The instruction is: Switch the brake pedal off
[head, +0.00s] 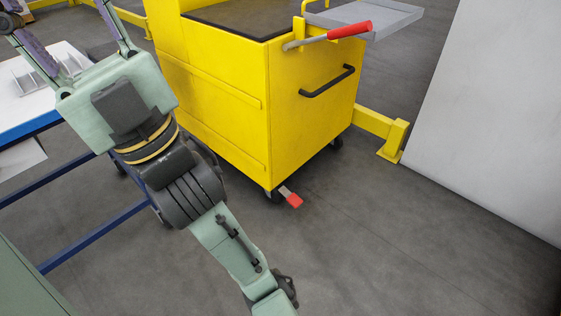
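The brake pedal (294,201) is a small red pad on a short pale metal arm, low at the front bottom corner of the yellow cart (220,97). It sits just above the floor, beside a dark caster. Whether it is pressed or raised is hard to tell. My gripper (57,14) is at the upper left, with its two fingers spread apart and nothing seen between them. The fingers point up and away from the pedal, and their ends are partly cut off by the top edge. My gripper is well clear of the pedal.
The cart has a black handle (327,82), a red-gripped lever (349,30) and a grey shelf (405,14). A blue-framed table (92,229) stands at the left. A yellow floor rail (375,121) and a white panel (495,120) are at the right. Floor right of the pedal is clear.

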